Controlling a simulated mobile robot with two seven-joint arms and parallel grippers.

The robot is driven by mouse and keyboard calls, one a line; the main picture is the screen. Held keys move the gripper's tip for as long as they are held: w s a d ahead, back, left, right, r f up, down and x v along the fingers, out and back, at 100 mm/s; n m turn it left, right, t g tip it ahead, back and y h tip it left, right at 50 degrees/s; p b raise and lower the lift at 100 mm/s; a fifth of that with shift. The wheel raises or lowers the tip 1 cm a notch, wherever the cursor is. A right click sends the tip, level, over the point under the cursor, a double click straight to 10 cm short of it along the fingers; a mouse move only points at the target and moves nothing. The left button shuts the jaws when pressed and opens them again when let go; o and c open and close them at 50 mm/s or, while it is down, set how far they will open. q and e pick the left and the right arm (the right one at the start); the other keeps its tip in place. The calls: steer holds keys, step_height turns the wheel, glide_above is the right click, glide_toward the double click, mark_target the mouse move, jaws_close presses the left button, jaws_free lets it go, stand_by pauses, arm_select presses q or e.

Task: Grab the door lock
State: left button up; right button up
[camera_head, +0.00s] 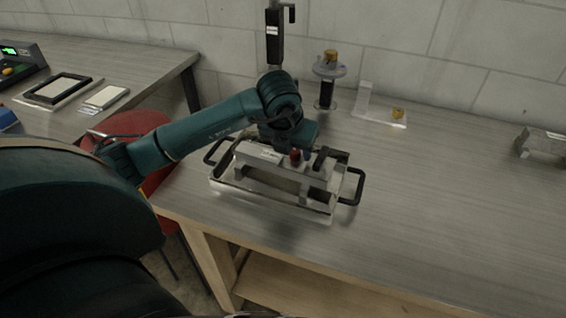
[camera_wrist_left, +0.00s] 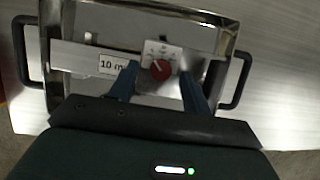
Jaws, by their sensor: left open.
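A metal tray-like fixture (camera_head: 226,188) with a black handle at each end stands on the bench, under my left arm. A metal bar across it carries a red knob (camera_head: 295,155), which is probably the door lock. In the left wrist view the red knob (camera_wrist_left: 160,70) sits on a white dial plate, beside a label reading "10 m" and partly covered. My left gripper (camera_wrist_left: 158,75) is open, its blue fingers either side of the knob with visible gaps. I cannot tell its height above the bar. My right gripper is not in view.
A stand with a round plate (camera_head: 329,70) and a clear bracket (camera_head: 376,110) stand behind the fixture. A metal part (camera_head: 543,145) lies at the far right. A red chair (camera_head: 135,124) is between the benches.

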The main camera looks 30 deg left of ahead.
arm_select(q)
steer(key=shift+w+f, duration=0.1)
steer(key=shift+f, duration=0.1)
steer(key=shift+c, duration=0.6)
jaws_close()
steer(key=shift+r, duration=0.15)
stand_by(0.6)
